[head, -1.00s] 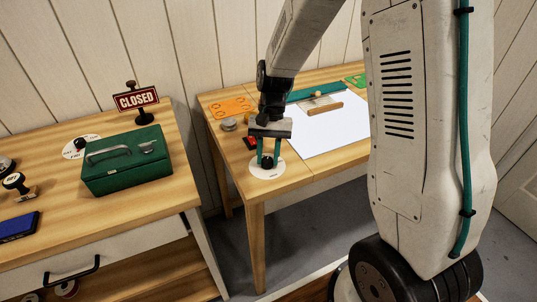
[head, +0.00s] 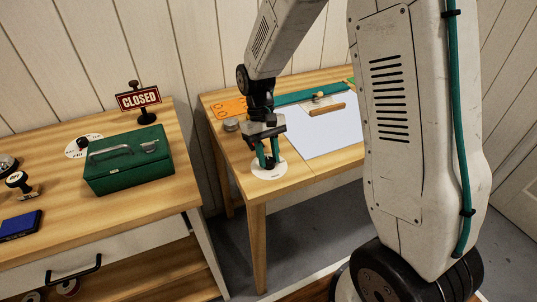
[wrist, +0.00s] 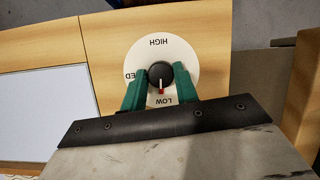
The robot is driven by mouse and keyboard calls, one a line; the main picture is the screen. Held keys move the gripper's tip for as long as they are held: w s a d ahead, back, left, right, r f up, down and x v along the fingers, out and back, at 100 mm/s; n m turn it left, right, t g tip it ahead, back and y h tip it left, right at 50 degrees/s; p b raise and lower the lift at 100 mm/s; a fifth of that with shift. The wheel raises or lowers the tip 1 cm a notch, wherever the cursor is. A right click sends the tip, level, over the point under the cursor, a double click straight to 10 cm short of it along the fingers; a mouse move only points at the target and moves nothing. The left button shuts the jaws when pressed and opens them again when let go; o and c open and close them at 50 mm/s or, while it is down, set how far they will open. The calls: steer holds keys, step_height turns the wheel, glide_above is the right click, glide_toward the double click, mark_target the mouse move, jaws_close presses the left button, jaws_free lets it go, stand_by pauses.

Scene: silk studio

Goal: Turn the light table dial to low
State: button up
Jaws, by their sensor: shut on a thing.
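The light table dial is a round white plate (head: 262,174) at the near left corner of the light table's wooden bench. In the wrist view its plate (wrist: 190,55) reads HIGH at the top, a partly covered word ending in "ED" at the left, and LOW at the bottom. The black knob (wrist: 160,73) has a red-and-white pointer facing LOW. My gripper (wrist: 160,82) is shut on the knob, with one green finger on each side. In the head view my gripper (head: 268,158) hides most of the knob. The light panel (head: 325,139) looks pale grey.
A wooden block (head: 326,109) lies on the panel's back edge. An orange sheet (head: 230,107) and a round tin (head: 231,125) are behind the gripper. The left table holds a green box (head: 130,165), a CLOSED sign (head: 138,98) and a blue pad (head: 20,223).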

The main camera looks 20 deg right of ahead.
stand_by(0.4)
steer(key=o, duration=1)
steer(key=shift+c, duration=0.2)
steer(key=shift+r, duration=0.15)
steer(key=v, duration=0.7)
steer(key=shift+w+r, duration=0.2)
steer(key=shift+r, duration=0.1)
